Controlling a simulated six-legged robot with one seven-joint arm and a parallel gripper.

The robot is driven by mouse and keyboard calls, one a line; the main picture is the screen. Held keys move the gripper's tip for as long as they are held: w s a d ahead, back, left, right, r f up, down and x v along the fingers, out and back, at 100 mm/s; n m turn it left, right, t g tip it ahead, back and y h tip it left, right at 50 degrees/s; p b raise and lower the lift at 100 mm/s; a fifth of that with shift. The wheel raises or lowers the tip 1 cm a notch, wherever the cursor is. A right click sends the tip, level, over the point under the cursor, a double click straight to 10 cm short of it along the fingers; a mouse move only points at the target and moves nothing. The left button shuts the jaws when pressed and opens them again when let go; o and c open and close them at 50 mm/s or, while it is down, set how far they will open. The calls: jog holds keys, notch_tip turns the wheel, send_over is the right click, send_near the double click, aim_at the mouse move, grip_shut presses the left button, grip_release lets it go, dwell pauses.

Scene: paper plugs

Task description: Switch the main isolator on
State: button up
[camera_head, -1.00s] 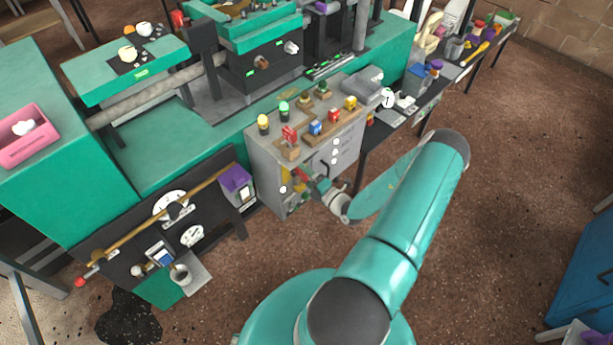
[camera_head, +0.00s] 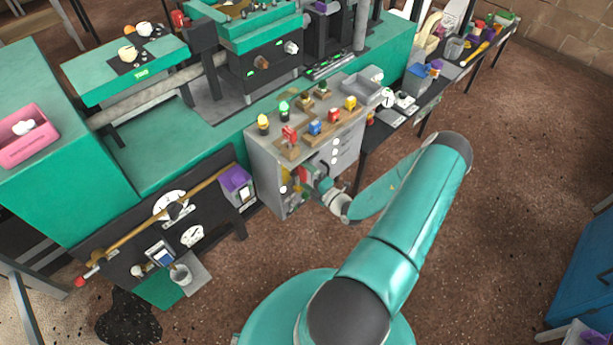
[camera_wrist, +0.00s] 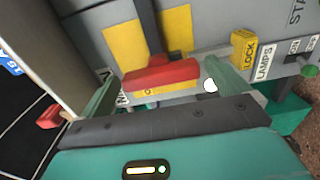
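The isolator's red handle (camera_wrist: 162,76) lies nearly level across a yellow plate (camera_wrist: 122,44) in the wrist view, with a dark vertical bar above it. My gripper (camera_wrist: 163,90) is open, with one green finger to the left of the handle and one to the right. The handle lies between the fingers, with gaps at both ends; I cannot tell whether either finger touches it. In the head view my gripper (camera_head: 322,186) is at the front of the grey cabinet (camera_head: 264,165), and the handle there is small and partly hidden. Lettering below the handle is mostly covered.
A yellow LOCK tag (camera_wrist: 243,48) and a LAMPS label (camera_wrist: 264,63) are right of the handle. A second red part (camera_wrist: 50,115) is at the left. Coloured plugs (camera_head: 315,128) stand on the cabinet top. Open floor (camera_head: 500,190) lies to the right.

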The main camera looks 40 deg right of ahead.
jog(key=s, duration=1.3)
jog(key=shift+s+d, duration=0.2)
jog(key=shift+s, duration=0.2)
